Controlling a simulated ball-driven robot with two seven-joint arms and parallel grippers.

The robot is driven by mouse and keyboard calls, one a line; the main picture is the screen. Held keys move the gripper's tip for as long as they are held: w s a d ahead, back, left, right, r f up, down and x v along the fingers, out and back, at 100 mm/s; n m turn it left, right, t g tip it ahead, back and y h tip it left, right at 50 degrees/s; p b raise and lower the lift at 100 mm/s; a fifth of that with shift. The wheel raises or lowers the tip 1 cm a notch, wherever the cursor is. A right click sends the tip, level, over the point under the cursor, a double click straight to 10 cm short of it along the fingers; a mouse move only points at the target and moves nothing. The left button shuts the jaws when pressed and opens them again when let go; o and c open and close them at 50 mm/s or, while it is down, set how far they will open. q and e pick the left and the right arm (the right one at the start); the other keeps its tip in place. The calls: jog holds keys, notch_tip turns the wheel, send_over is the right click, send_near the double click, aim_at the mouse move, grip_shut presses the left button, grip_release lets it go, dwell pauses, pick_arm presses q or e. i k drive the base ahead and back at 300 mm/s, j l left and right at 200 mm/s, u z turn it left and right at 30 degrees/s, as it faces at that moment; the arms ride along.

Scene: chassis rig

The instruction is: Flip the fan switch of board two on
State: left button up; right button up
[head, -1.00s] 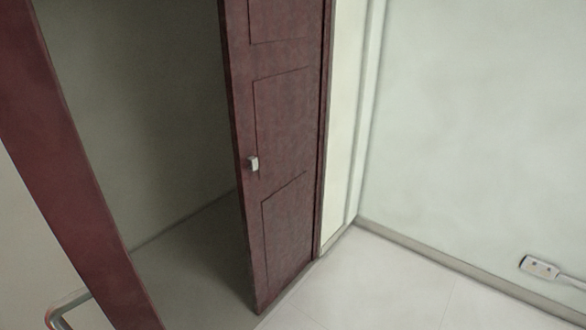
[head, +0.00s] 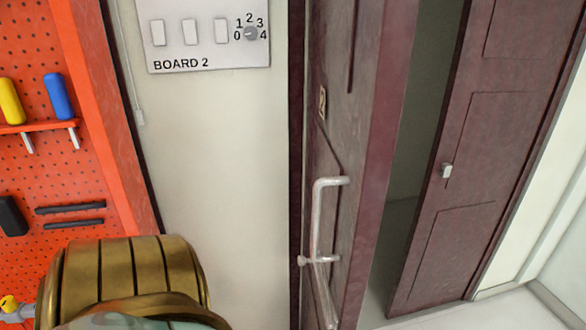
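Board two (head: 205,52) is a light grey panel on the pale wall at the upper left centre, labelled "BOARD 2". Its top edge meets the edge of the picture. It carries three white rocker switches: a left one (head: 157,32), a middle one (head: 190,31) and a right one (head: 221,31). To their right is a round grey knob (head: 251,33) with the numbers 0 to 4 around it. The knob's setting and the rockers' positions are too small to tell. Neither of my grippers is in view.
An orange pegboard (head: 60,170) with a yellow-handled tool (head: 11,102) and a blue-handled tool (head: 58,97) is at the left. A dark red door (head: 335,110) with a metal handle (head: 318,240) stands right of the board. Another door panel (head: 465,170) is farther right.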

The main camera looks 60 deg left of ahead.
aim_at(221, 24)
jog(key=k+u, duration=0.2)
jog(key=u, duration=0.25)
jog(key=k+j+u, duration=0.1)
jog(key=u, duration=0.35)
jog(key=k+j+u, duration=0.2)
jog(key=u, duration=0.25)
jog(key=k, duration=0.1)
